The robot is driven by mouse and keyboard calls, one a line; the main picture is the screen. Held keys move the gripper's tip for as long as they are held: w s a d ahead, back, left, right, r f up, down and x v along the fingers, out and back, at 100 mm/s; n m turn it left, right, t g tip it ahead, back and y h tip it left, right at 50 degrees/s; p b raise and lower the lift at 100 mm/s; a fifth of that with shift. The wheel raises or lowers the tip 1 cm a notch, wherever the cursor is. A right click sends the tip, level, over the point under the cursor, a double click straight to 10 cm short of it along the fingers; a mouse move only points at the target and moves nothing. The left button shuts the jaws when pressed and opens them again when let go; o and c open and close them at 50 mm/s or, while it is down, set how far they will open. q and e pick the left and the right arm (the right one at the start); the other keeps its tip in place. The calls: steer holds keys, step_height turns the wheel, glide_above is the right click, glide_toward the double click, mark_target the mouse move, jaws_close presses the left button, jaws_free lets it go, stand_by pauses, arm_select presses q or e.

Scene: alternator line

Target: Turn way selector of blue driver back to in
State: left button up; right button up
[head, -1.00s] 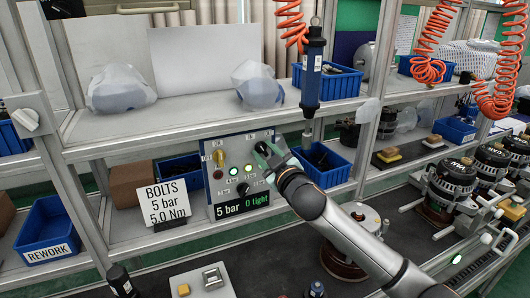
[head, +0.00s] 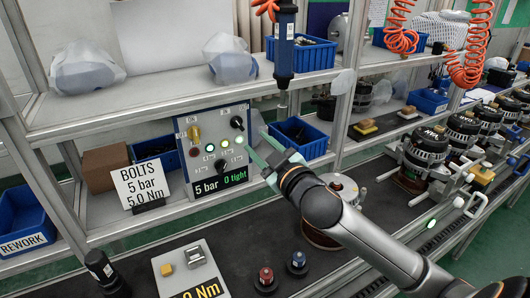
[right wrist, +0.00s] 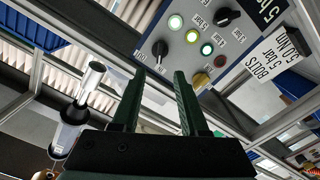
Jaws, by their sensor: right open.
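The blue driver (head: 285,45) hangs upright in front of the upper shelf. My right gripper (head: 260,144) is open and empty, just off the panel's right side, below and right of that knob. In the wrist view its fingers (right wrist: 162,78) point towards the panel, apart from the knob. My left gripper is not in view.
A BOLTS sign (head: 142,183) stands left of the panel. A blue bin (head: 298,138) sits close behind my right gripper, and a shelf post (head: 342,118) stands right of it. Alternators (head: 425,146) line the right. The dark mat below holds small tools (head: 298,263).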

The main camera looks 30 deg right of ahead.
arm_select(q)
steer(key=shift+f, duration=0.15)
arm_select(e)
steer(key=shift+s, duration=1.1)
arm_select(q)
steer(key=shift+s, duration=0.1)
